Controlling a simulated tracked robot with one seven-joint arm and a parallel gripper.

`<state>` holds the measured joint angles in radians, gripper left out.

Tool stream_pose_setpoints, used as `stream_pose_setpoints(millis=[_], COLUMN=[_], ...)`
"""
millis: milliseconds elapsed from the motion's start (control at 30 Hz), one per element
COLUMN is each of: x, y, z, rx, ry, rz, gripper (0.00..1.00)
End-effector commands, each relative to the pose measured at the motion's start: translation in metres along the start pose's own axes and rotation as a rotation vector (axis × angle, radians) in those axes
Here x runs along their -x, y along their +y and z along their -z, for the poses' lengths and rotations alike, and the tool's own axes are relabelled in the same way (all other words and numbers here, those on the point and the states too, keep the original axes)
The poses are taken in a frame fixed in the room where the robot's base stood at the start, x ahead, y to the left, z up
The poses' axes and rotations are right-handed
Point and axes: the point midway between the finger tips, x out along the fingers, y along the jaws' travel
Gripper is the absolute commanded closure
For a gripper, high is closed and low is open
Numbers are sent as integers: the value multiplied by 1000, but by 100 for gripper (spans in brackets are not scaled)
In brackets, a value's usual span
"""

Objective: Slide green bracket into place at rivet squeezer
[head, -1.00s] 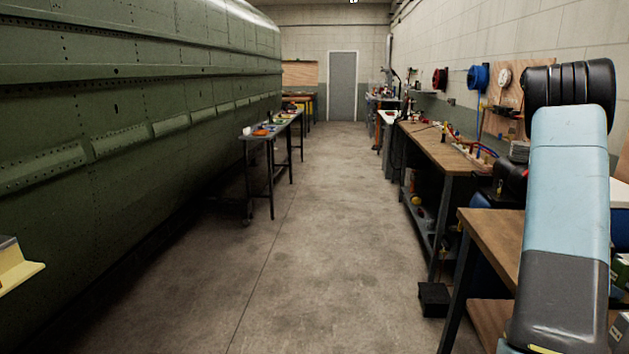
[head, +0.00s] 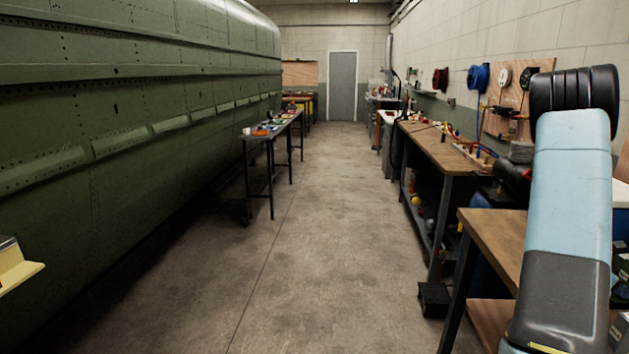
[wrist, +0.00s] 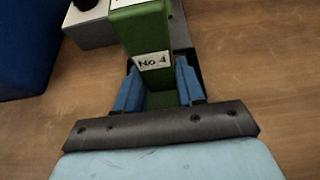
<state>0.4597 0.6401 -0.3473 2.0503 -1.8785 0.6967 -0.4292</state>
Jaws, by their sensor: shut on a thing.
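The green bracket (wrist: 142,28) shows in the wrist view with a white "No 4" label. My gripper (wrist: 160,88) is shut on it, with one blue finger on each side. The bracket reaches up and away from the fingers over a wooden bench top (wrist: 262,75). In the head view my arm is at the right, and my gripper and the bracket do not show.
A dark blue object (wrist: 28,45) stands at the left in the wrist view, next to a light grey block (wrist: 90,28) with a black knob. In the head view, a wooden workbench (head: 497,233) is at right, the green fuselage (head: 120,100) at left, and clear floor (head: 320,230) between.

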Motion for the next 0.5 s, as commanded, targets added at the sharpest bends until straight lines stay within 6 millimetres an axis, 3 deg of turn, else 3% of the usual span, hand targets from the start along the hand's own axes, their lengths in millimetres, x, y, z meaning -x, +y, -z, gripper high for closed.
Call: stream_pose_setpoints(millis=[500], x=[-6], y=[-1], z=[-3], rx=[0], ry=[0], rz=[1], gripper=[98])
